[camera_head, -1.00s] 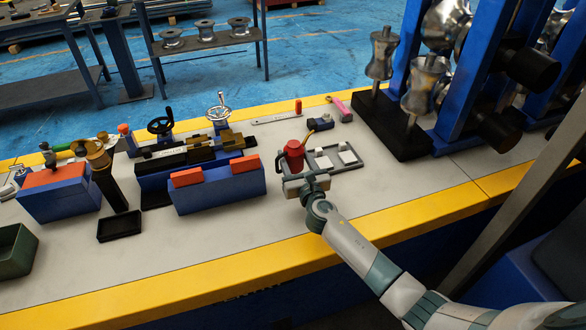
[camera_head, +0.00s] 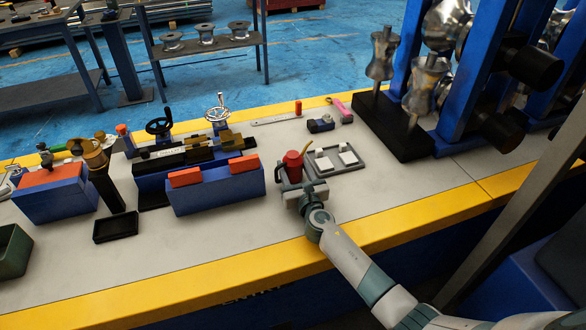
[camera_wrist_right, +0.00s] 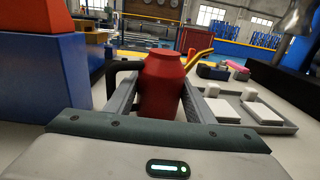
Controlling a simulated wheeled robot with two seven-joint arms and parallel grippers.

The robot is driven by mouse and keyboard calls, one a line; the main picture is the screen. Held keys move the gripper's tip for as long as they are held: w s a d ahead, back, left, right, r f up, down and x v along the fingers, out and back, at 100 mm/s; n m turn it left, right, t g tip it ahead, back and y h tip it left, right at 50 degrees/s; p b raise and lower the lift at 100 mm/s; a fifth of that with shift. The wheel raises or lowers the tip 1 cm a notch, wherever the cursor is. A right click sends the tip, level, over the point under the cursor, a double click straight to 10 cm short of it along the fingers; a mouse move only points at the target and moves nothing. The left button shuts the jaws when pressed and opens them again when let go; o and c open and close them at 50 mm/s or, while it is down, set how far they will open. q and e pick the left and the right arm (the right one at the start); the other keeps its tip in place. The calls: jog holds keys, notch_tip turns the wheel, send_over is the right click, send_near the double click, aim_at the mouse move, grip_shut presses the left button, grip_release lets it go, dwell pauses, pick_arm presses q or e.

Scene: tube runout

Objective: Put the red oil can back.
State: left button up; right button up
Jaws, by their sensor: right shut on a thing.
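The red oil can (camera_head: 292,168) is upright between the fingers of my right gripper (camera_head: 295,181), left of the grey tray (camera_head: 335,171). In the right wrist view the red oil can (camera_wrist_right: 160,85) fills the space between the two fingers, and the gripper is shut on it. Its dark handle is on the left and its yellow spout points right. The can's foot is hidden by the gripper, so I cannot tell whether it touches the bench. My left gripper is not in view.
The grey tray holds white pads. A blue block with orange pads (camera_head: 217,190) stands close on the left. A small dark device (camera_head: 321,125) and a pink-handled tool (camera_head: 341,108) lie behind. The bench front (camera_head: 250,235) is clear.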

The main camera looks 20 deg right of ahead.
jog(key=o, duration=1.3)
jog(key=shift+c, duration=0.2)
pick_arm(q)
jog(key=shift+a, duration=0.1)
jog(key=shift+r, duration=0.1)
pick_arm(e)
jog(key=s, duration=1.2)
jog(key=shift+r+p, duration=0.15)
jog(key=shift+p, duration=0.2)
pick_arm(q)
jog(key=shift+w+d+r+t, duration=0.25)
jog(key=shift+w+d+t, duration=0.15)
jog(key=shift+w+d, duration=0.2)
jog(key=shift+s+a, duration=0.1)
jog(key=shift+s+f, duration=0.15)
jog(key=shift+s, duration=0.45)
